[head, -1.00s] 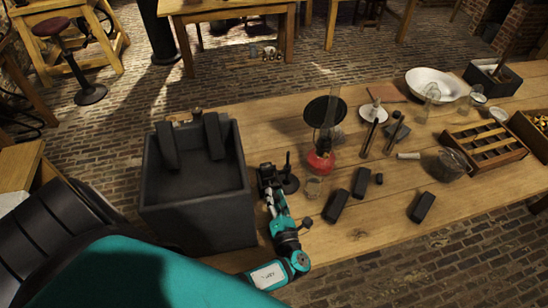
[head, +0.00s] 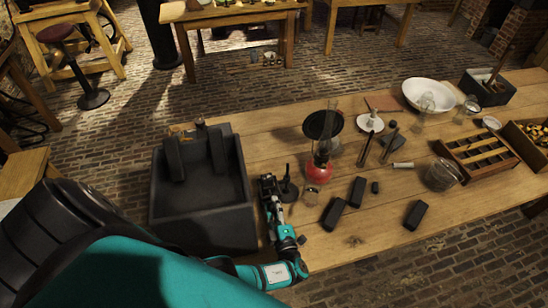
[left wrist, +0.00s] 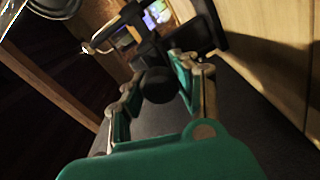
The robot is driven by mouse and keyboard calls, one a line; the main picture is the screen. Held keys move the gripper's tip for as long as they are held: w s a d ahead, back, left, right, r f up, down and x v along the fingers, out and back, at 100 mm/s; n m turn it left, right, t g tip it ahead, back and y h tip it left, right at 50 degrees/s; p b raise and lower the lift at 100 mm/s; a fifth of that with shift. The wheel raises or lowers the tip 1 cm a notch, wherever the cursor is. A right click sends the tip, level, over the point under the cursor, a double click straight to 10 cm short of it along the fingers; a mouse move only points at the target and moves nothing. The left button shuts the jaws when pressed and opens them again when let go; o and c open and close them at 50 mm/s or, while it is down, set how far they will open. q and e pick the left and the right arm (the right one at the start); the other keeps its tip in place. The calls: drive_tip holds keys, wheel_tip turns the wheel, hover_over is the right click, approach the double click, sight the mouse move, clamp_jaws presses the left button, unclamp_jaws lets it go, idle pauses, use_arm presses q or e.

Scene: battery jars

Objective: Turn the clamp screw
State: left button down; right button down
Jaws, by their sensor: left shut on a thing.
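The clamp screw shows in the left wrist view as a dark round knob (left wrist: 157,86) between my left gripper's two fingers, with dark clamp parts (left wrist: 150,48) just beyond it. In the head view my left gripper (head: 268,188) is at the table's near edge, right beside the black box's right wall. It is shut on the knob. The clamp in the head view is small, dark and mostly hidden at the fingertips. My right gripper is in neither view.
A large black open box (head: 203,232) stands left of the gripper. A dark stand (head: 288,188) is close on its right. A red-based lamp (head: 318,172), a small glass (head: 311,196) and black blocks (head: 334,214) lie farther right. The front table edge is clear there.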

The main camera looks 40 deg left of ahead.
use_arm(q)
drive_tip(key=shift+m+p, duration=0.5)
drive_tip(key=shift+m, duration=1.7)
drive_tip(key=c, duration=0.9)
unclamp_jaws()
drive_tip(key=v, duration=1.2)
drive_tip(key=shift+d, duration=0.1)
